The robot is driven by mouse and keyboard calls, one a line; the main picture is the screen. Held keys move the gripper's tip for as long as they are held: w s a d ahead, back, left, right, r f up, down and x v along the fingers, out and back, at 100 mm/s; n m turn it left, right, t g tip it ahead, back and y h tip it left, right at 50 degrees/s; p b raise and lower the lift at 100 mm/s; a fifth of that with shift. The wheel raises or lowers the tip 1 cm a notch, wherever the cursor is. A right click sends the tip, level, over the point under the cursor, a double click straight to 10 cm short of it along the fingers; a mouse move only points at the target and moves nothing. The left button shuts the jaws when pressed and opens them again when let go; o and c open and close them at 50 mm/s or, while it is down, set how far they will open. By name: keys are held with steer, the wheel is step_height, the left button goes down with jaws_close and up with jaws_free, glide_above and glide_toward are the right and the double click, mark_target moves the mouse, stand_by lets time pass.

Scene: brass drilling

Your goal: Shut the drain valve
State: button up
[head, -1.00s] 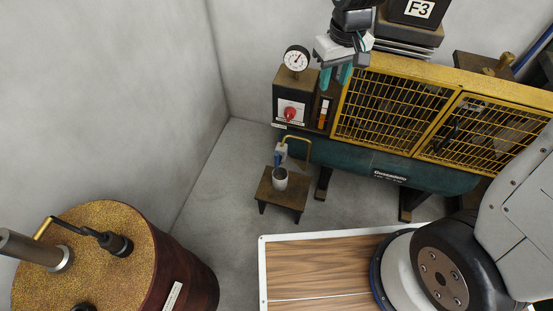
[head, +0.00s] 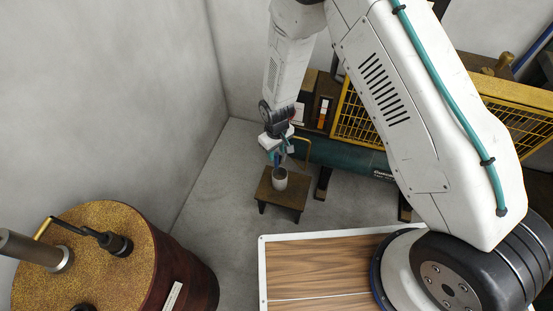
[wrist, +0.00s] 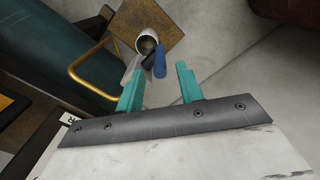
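The drain valve's blue handle (wrist: 160,62) shows in the wrist view, below the end of a brass pipe line, beside a white cup (wrist: 147,40). My gripper (wrist: 159,72) is open. Its two teal fingers stand either side of the blue handle in the picture, with a gap to each; I cannot tell how far the tips are from it in depth. In the head view my gripper (head: 277,157) points down just above the cup (head: 280,181), and it mostly hides the valve.
The cup stands on a small dark stool (head: 282,201) on the grey floor. A bent brass pipe (wrist: 82,62) and the green tank (head: 340,156) lie close by. A rusty drum (head: 150,250) stands front left.

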mark_target(276, 159)
step_height(276, 159, down, 6)
steer(key=shift+r, duration=0.1)
jaws_close()
